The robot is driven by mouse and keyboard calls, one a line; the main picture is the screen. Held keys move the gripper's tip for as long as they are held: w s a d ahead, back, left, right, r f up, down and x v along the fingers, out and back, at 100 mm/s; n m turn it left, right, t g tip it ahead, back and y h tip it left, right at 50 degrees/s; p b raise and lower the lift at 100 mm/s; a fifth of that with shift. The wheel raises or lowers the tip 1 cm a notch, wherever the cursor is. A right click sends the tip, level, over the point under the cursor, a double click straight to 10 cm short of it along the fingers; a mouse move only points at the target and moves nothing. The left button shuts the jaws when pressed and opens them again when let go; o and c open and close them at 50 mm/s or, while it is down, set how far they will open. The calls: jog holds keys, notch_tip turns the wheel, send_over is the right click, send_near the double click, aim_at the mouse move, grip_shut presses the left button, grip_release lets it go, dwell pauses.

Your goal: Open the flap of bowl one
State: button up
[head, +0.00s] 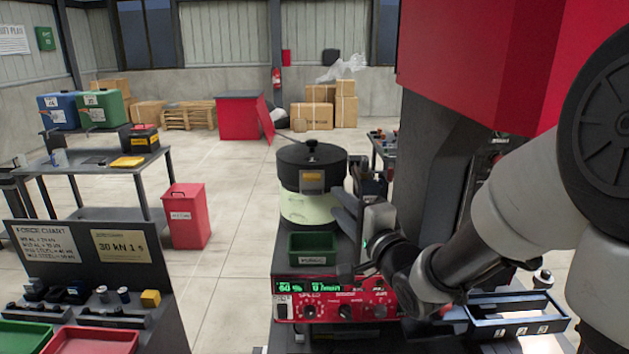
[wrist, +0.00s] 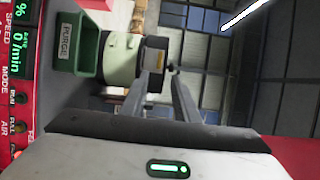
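The bowl feeder has a pale green body (head: 309,208) and a dark round lid (head: 311,157) with a knob on top. A small plate with a tan face (head: 312,181), perhaps the flap, sits on the front of the dark upper part; it looks closed. In the wrist view the bowl appears sideways, with its green body (wrist: 121,58) and the plate (wrist: 154,57). My gripper (head: 341,203) is at the bowl's front right. In the wrist view my gripper (wrist: 165,76) has its two fingers apart and nothing between them. Its tips point toward the plate; contact cannot be told.
A green PURGE bin (head: 312,248) stands in front of the bowl, above a red control panel (head: 345,299). A red machine and dark column rise at the right. A force chart stand (head: 90,250) is at the left. Open floor lies between.

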aim_at(314, 180)
jog(key=p+x, duration=0.1)
jog(key=x, duration=1.2)
jog(key=shift+w+a, duration=0.1)
jog(key=shift+w, duration=0.25)
jog(key=shift+c, duration=0.3)
grip_shut()
